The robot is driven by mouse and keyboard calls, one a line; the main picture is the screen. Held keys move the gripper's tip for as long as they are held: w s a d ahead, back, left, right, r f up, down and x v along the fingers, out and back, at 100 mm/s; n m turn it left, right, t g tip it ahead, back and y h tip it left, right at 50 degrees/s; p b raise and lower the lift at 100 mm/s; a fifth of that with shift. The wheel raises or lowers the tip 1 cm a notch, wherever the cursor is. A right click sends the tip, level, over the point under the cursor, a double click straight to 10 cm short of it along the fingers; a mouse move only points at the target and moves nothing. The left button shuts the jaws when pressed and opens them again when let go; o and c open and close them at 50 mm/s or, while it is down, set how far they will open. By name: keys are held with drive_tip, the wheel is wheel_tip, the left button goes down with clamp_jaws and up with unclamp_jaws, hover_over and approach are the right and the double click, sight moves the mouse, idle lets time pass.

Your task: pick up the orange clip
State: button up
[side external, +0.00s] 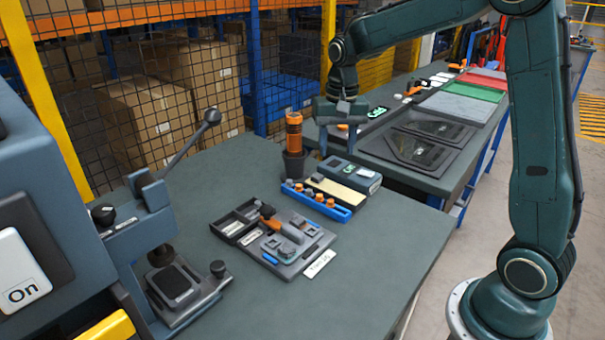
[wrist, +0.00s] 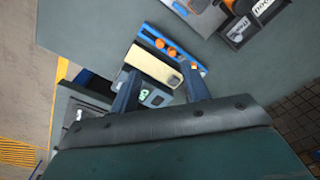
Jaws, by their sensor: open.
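A blue rack (side external: 316,201) on the near table holds several small orange and grey pieces (side external: 318,196). The rack also shows at the top of the wrist view (wrist: 150,36), with orange pieces (wrist: 160,43) in it. I cannot tell which orange piece is the clip. My gripper (side external: 338,147) is open and empty, pointing down above the back of the near table. In the wrist view my gripper (wrist: 160,72) has its fingers apart over a cream block (wrist: 154,62) and a grey device (wrist: 157,97), with the rack beyond the fingertips.
A tall orange cylinder in a dark holder (side external: 294,133) stands left of my gripper. A dark tray (side external: 238,219) and a grey fixture board (side external: 310,251) lie in front of the rack. A lever press (side external: 175,283) stands at left. The table's front right is clear.

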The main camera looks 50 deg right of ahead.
drive_tip(key=shift+w+d+f+m, duration=0.2)
drive_tip(key=shift+w+d+f, duration=0.1)
drive_tip(key=shift+w+f, duration=0.2)
drive_tip(key=shift+w+d+f+m, duration=0.2)
drive_tip(key=shift+w+d+f, duration=0.15)
drive_tip(key=shift+f, duration=0.2)
drive_tip(key=shift+f, duration=0.1)
hover_over(331, 200)
drive_tip(key=shift+a+f, duration=0.1)
drive_tip(key=shift+f, duration=4.1)
drive_tip(key=shift+f, duration=2.6)
clamp_jaws()
